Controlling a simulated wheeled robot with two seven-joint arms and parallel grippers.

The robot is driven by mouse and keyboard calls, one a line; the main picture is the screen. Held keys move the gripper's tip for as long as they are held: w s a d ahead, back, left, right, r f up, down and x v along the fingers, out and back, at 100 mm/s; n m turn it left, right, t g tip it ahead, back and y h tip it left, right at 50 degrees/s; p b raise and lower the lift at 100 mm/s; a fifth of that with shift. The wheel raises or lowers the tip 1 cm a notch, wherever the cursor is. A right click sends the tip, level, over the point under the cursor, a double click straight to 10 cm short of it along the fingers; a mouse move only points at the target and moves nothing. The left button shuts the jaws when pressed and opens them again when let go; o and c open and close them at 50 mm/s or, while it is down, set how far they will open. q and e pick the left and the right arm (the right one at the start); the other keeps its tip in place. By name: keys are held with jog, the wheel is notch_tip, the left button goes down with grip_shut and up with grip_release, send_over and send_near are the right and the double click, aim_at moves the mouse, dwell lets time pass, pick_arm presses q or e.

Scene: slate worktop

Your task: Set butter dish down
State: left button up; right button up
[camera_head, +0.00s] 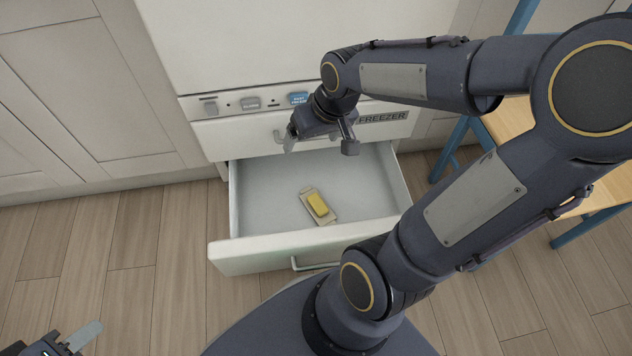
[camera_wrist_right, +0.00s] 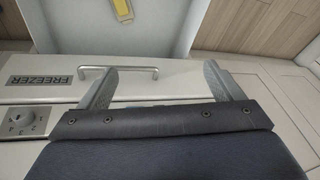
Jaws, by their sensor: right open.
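The butter dish (camera_head: 310,196) is a small pale tray with a yellow block of butter (camera_head: 318,204) on it. It lies on the floor of the open freezer drawer (camera_head: 260,190), near the middle. In the right wrist view the dish's near end with the yellow butter (camera_wrist_right: 122,8) shows at the top edge. My right gripper (camera_head: 318,146) is open and empty, above the back of the drawer and apart from the dish. Its two fingers also show in the right wrist view (camera_wrist_right: 170,80). My left gripper (camera_head: 84,336) is at the bottom left, only partly in view.
The drawer's front panel (camera_head: 285,250) with its handle stands pulled out over the wooden floor. A second handle (camera_wrist_right: 120,70) is on the freezer front behind my right gripper. A blue-framed wooden chair (camera_head: 515,120) stands at the right. The drawer floor around the dish is clear.

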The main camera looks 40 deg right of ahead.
jog(key=s+a+r+n+t+y, duration=0.1)
jog(key=s+a+r, duration=0.3)
jog(key=s+a, duration=0.4)
jog(key=s+t+y, duration=0.1)
jog(key=s, duration=0.2)
jog(key=shift+s+a+r+y, duration=0.2)
jog(key=shift+s+r+y, duration=0.05)
jog(key=shift+s+y, duration=0.05)
